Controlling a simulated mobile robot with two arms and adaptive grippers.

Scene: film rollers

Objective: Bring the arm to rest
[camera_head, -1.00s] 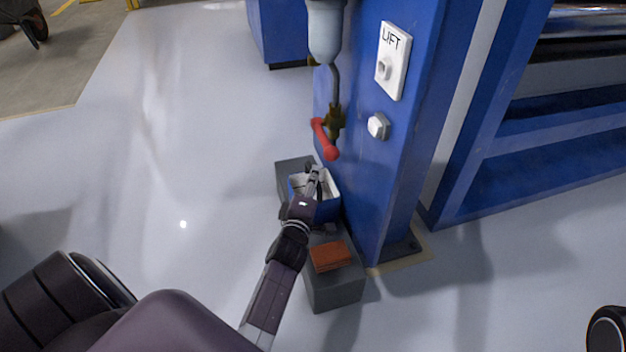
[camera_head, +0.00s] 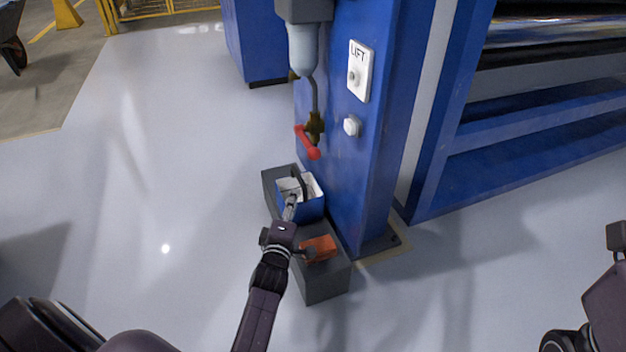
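My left gripper (camera_head: 290,207) is over the near side of a small blue bin (camera_head: 313,209), its arm coming up from the bottom of the head view. Whether its fingers are open or shut, or touch the bin, is too small to tell. The bin has white and dark things in it. A dark part beside the gripper overlaps an orange item (camera_head: 325,245); contact cannot be told. My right arm (camera_head: 606,300) shows at the lower right edge, with a dark end piece (camera_head: 617,237) cut by the frame; its fingers cannot be made out.
The bin and orange item sit on a dark grey stand (camera_head: 325,283) against a blue column (camera_head: 368,195). A red-handled valve (camera_head: 307,142) hangs above the bin. The column carries a LIFT switch (camera_head: 360,72) and a white knob (camera_head: 351,126). The floor (camera_head: 150,180) to the left is clear.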

